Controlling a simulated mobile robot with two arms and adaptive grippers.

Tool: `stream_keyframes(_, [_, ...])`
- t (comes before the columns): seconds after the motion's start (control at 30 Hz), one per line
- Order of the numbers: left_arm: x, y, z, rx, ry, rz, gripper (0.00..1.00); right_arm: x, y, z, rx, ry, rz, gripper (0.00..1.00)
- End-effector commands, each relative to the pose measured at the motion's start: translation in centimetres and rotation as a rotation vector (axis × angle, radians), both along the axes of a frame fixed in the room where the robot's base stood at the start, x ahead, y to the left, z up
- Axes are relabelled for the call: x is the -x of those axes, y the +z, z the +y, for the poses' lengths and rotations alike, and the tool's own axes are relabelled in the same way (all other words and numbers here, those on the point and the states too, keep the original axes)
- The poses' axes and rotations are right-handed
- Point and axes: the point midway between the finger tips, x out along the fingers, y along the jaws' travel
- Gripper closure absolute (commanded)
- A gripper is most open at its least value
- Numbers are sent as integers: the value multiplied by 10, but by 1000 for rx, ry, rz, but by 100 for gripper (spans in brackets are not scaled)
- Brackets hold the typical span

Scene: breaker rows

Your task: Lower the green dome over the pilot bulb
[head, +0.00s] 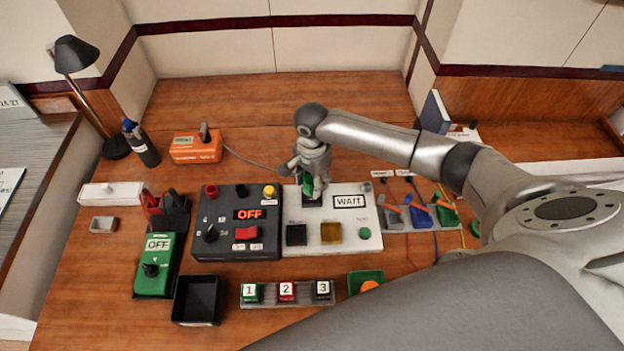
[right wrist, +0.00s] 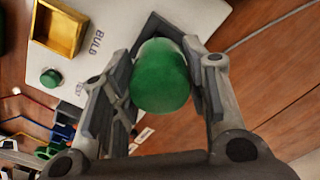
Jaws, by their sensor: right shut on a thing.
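My right gripper (head: 308,190) is shut on the green dome (right wrist: 162,78), whose rounded end faces the wrist camera. The dome (head: 308,184) is partly covered by the fingers in the head view. The gripper is above the back part of the white panel (head: 372,213), over a dark square fitting (head: 313,203). I cannot tell whether the dome touches it. The pilot bulb is not visible; the dome and gripper hide that spot. My left gripper is not in view.
The white panel carries a WAIT display (head: 349,201), an amber square tray (head: 331,234) and a green button (head: 364,232). A black OFF panel (head: 262,242) adjoins it on the left. Colored levers (head: 420,215) stand to the right. A grey cable crosses behind.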

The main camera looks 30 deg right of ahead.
Motion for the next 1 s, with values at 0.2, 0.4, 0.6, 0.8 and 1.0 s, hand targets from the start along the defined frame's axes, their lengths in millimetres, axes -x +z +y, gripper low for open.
stream_keyframes(0.2, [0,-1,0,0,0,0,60,0,-5,0,0,0,0,74])
stream_keyframes(0.4, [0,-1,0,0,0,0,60,0,-10,0,0,0,1,74])
stream_keyframes(0.6, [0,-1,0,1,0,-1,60,0,-15,0,-1,0,0,74])
stream_keyframes(0.8, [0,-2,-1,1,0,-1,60,0,-17,0,-1,0,-1,74])
stream_keyframes(1.0, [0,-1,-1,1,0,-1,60,0,-17,0,0,0,0,74])
